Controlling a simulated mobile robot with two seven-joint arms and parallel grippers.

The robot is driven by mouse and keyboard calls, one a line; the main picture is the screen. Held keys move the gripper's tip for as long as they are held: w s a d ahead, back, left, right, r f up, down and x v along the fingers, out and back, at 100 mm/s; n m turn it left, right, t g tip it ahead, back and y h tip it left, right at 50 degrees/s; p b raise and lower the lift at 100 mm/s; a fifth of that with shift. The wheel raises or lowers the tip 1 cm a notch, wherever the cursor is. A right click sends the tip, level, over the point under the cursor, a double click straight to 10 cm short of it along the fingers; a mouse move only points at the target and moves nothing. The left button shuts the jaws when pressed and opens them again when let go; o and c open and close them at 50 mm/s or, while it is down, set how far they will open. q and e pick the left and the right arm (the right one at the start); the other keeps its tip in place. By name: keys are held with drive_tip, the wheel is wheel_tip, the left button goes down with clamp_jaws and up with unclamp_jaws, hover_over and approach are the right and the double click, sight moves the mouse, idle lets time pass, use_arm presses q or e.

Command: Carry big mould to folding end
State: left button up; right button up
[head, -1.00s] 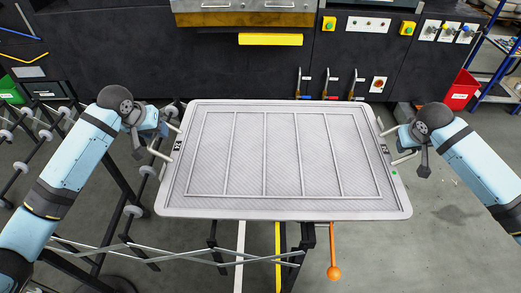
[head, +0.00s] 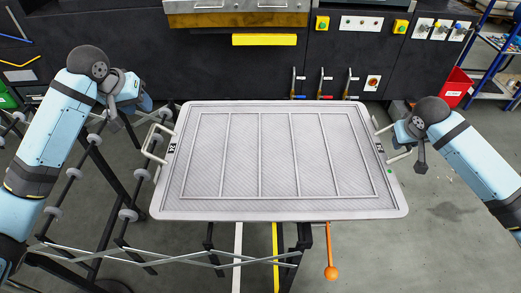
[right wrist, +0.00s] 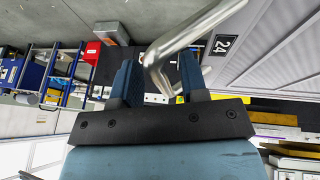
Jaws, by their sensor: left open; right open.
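The big mould (head: 275,208) is a large grey ribbed rectangular plate lying flat in the middle of the head view, with a metal handle at each short end. My left gripper (head: 146,103) is open and empty, up and left of the left handle (head: 152,146) and clear of it. My right gripper (head: 398,137) is open at the right handle (head: 383,130). In the right wrist view, the bent bar of that handle (right wrist: 190,35) reaches between the spread fingers of the gripper (right wrist: 160,75). Most of the mould's support is hidden.
A folding lattice with rollers (head: 58,210) stands at the left and runs below the mould. An orange-knobbed lever (head: 331,272) hangs at the front. A dark machine (head: 210,75) with levers and buttons fills the back.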

drive_tip(key=v, duration=1)
drive_tip(key=shift+r, duration=0.15)
use_arm(q)
drive_tip(key=shift+s+f, duration=0.1)
use_arm(e)
drive_tip(key=shift+s, duration=0.15)
